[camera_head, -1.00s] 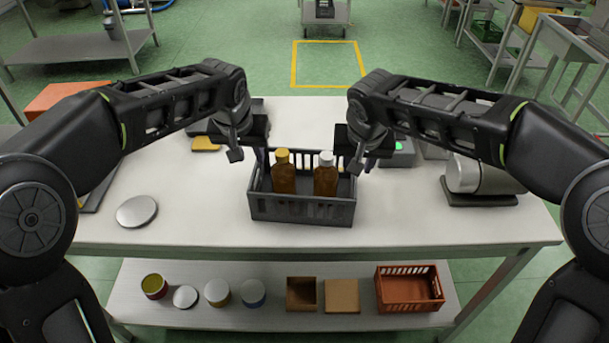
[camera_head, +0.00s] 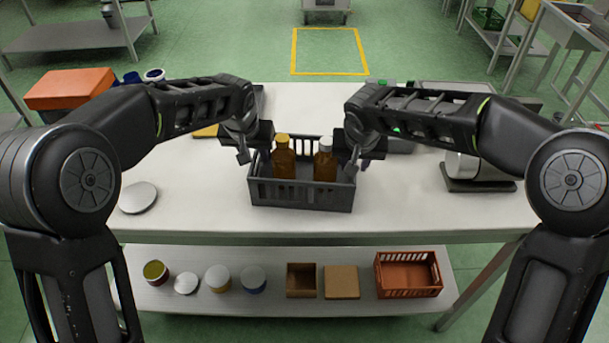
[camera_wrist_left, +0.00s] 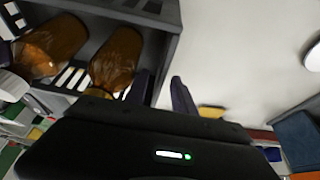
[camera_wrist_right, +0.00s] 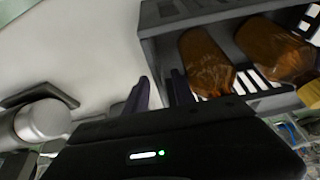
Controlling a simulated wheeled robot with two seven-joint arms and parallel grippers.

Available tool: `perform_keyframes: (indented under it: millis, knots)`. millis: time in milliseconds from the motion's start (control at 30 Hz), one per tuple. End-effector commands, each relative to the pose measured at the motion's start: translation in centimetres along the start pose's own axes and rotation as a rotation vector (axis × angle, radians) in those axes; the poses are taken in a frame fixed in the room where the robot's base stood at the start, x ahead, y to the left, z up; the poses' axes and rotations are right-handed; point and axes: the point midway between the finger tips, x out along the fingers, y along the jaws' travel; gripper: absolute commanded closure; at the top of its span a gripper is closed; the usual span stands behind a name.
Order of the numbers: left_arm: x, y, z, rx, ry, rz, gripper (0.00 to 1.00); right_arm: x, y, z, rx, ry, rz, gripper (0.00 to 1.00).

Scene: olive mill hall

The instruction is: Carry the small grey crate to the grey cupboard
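The small grey crate (camera_head: 302,194) stands upright on the white table and holds two amber bottles, one with a yellow cap (camera_head: 283,160), one with a white cap (camera_head: 325,166). My left gripper (camera_head: 257,160) is at the crate's left end. In the left wrist view its fingers (camera_wrist_left: 162,90) are apart, on either side of the crate's end wall. My right gripper (camera_head: 352,165) is at the right end. In the right wrist view its fingers (camera_wrist_right: 158,92) are apart, also astride the wall. I cannot make out a grey cupboard for certain.
The white table (camera_head: 215,215) has a round lid (camera_head: 138,198) at left and a metal device (camera_head: 466,168) at right. A lower shelf holds tins, boxes and a red crate (camera_head: 407,275). Beyond, a yellow floor square (camera_head: 330,52) lies on open green floor.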

Motion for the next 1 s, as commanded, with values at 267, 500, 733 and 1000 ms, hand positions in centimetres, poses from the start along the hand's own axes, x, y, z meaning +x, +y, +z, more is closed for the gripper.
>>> perform_keyframes:
  millis: [267,500,733,1000]
  knots:
    - [0.46,-0.02,-0.01,0.0,0.0,0.0,0.69,0.5,0.0,-0.01,0.001,0.0,-0.001,0.69]
    - [0.44,-0.01,-0.02,0.0,0.001,0.0,0.82,0.47,0.0,0.0,0.001,0.0,-0.001,0.82]
    - [0.42,-0.01,-0.02,0.0,0.001,0.0,1.0,0.46,0.0,0.0,0.001,0.0,-0.001,1.0]
    - [0.42,-0.01,-0.02,0.0,0.001,0.0,1.0,0.46,0.0,0.0,0.001,0.0,0.0,1.0]
